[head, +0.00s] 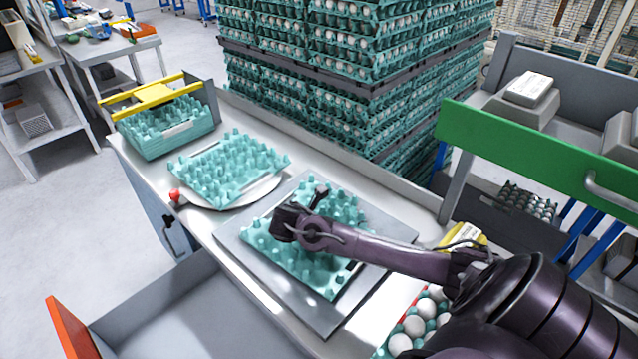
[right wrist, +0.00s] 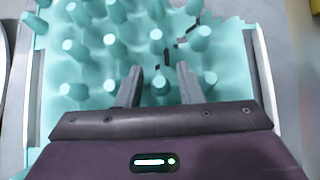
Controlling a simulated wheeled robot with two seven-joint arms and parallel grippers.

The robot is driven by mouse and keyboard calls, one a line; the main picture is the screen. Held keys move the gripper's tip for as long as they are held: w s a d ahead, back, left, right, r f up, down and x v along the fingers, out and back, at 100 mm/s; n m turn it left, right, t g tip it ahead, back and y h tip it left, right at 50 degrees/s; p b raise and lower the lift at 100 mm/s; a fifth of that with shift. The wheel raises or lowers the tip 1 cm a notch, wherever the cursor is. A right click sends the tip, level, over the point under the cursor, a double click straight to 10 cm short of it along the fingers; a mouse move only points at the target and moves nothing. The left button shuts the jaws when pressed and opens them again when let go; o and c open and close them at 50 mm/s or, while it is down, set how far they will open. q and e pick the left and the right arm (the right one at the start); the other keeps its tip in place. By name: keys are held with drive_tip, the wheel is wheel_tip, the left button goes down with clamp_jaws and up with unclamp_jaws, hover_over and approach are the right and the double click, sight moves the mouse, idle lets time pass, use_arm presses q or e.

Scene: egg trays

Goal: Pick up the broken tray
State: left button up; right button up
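The broken tray (head: 325,278) is a teal egg tray lying on a grey plate in the middle of the bench, partly hidden by my right arm. In the right wrist view the tray (right wrist: 85,75) fills most of the picture, with a dark jagged crack and a torn edge at the top. My right gripper (head: 290,222) is over the tray in the head view. In the right wrist view its two fingers (right wrist: 158,84) are apart, pointing at the tray, with a tray peg between them. My left gripper is not in view.
Another teal tray (head: 225,170) lies on a round plate to the left. White eggs (head: 414,325) sit at the lower right. Tall egg stacks (head: 350,90) rise behind; a green-edged shelf (head: 540,160) stands right.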

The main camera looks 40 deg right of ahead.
drive_tip(key=shift+x, duration=1.05)
drive_tip(key=shift+s+a, duration=0.1)
clamp_jaws()
